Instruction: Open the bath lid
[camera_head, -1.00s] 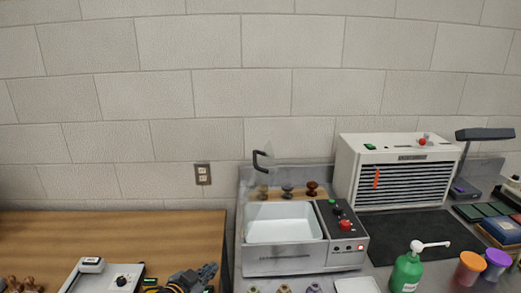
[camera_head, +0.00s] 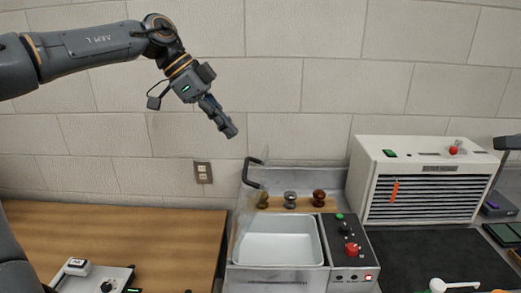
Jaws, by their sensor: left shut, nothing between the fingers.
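The bath (camera_head: 280,249) is a white open-topped basin in a grey metal housing on the counter, in the head view. Its lid looks like a clear panel (camera_head: 243,214) standing steeply raised along the basin's left side. A black handle (camera_head: 251,174) is on its upper part. The basin's inside shows empty and uncovered. My left gripper (camera_head: 231,130) is shut and empty, in front of the wall, above and left of the handle and apart from it. My right gripper is out of view.
A control panel (camera_head: 345,232) with a red knob joins the bath's right side. Knobbed stoppers (camera_head: 291,199) stand behind the basin. A white slatted cabinet (camera_head: 427,151) and a dark mat (camera_head: 440,258) are to the right. The wooden table (camera_head: 150,232) has free room at left.

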